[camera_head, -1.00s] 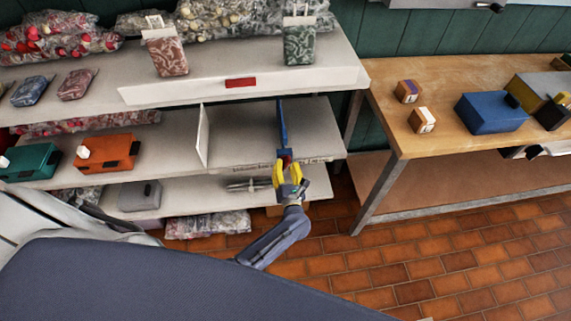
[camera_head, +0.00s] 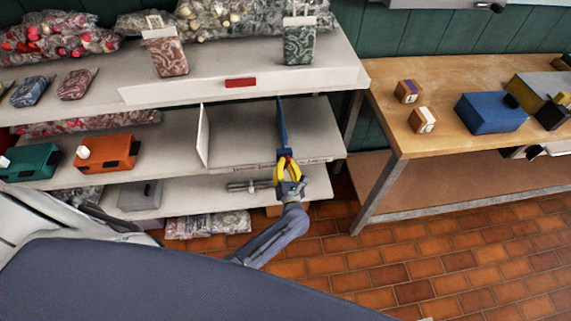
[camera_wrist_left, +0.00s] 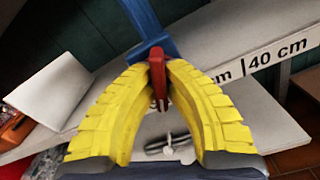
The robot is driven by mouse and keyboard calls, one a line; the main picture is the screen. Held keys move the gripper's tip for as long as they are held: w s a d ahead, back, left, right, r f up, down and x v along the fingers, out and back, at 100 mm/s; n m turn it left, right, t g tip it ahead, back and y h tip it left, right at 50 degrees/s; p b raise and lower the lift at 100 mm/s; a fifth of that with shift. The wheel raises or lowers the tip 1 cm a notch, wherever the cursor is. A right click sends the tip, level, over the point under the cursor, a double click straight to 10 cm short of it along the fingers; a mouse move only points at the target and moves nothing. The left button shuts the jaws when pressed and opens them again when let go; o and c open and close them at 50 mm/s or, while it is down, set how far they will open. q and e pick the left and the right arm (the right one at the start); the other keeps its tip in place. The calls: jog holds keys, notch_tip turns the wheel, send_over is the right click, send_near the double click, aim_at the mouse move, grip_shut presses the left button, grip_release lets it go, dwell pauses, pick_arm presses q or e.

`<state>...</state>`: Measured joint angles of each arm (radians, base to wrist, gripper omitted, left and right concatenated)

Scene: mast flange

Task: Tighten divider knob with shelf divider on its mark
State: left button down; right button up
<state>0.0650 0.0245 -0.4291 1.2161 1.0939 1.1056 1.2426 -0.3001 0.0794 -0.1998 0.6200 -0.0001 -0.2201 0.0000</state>
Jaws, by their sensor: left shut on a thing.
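The blue shelf divider (camera_head: 282,124) stands upright on the middle shelf, toward its right end; its blue front part also shows in the left wrist view (camera_wrist_left: 152,47). The red knob (camera_wrist_left: 157,78) sits at the front of the divider. My left gripper (camera_head: 286,163) has yellow fingers and is at the shelf's front edge. In the left wrist view its fingertips (camera_wrist_left: 158,72) are closed on the red knob. A scale with a "40 cm" label (camera_wrist_left: 279,52) runs along the shelf edge, right of the divider. The mark is not clearly visible. My right gripper is not in view.
A white divider (camera_head: 203,136) stands to the left on the same shelf. An orange box (camera_head: 106,152) and a teal box (camera_head: 30,162) sit further left. Grey metal parts (camera_head: 247,186) lie on the shelf below. A wooden table (camera_head: 450,85) stands to the right.

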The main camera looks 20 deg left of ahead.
pick_arm(q)
jog(key=shift+m, duration=0.3)
jog(key=m, duration=0.5)
jog(key=shift+r, duration=0.1)
jog(key=m, duration=0.6)
jog(key=shift+m, duration=0.4)
dwell(0.4)
jog(key=c, duration=1.5)
grip_release()
jog(key=shift+o, duration=0.2)
